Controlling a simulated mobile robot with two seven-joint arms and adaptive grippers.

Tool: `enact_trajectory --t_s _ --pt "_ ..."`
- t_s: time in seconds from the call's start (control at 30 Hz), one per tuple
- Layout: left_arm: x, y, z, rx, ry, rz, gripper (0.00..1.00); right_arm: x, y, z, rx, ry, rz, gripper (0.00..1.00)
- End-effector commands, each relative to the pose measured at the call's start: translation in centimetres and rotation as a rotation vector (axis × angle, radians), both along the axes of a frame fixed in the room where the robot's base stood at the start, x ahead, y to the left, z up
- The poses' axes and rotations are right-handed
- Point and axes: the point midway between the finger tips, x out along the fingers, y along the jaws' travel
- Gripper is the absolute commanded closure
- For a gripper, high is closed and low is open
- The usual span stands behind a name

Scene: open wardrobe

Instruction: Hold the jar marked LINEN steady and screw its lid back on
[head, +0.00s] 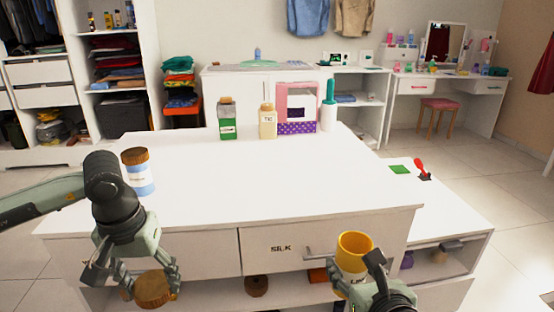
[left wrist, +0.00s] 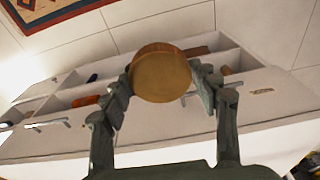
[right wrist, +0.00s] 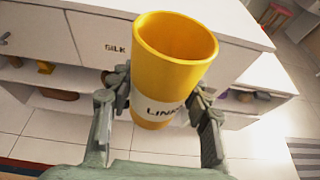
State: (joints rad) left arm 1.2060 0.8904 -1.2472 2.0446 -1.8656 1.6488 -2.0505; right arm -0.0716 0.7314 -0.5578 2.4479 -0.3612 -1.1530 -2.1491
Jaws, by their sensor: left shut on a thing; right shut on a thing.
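The yellow jar (head: 354,246) is open at the top, and I see into its empty-looking inside. In the right wrist view the jar (right wrist: 172,65) has a white label with letters starting LIN, the rest hidden by a finger. My right gripper (head: 362,284) is shut around the jar, which is slightly tilted in that view. My left gripper (head: 152,282) is shut on a round wooden lid (left wrist: 161,73), gripped at its edge. The lid (head: 152,289) is in front of the drawers, well to the left of the jar and apart from it.
A white counter (head: 250,185) with a drawer marked SILK (head: 281,248) stands behind both grippers. A blue-and-white jar with a wooden lid (head: 138,172), a green jar (head: 227,119) and a cream jar (head: 267,122) stand on it. The counter's middle is clear.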

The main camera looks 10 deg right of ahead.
Motion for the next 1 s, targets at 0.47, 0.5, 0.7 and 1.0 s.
enact_trajectory --t_s 0.47,0.5,0.7,1.0 --pt "0.0 0.0 0.0 0.0 0.0 0.002 0.55 -0.7 5.4 0.7 -0.006 -0.005 0.287 1.0" --pt "0.0 0.0 0.0 0.0 0.0 0.002 0.55 -0.8 6.5 0.7 -0.007 -0.005 0.341 1.0" --pt "0.0 0.0 0.0 0.0 0.0 0.002 0.55 -1.4 10.9 1.1 -0.004 -0.005 0.57 1.0" --pt "0.0 0.0 0.0 0.0 0.0 0.002 0.55 -1.9 13.4 1.2 -0.001 -0.002 0.698 1.0"
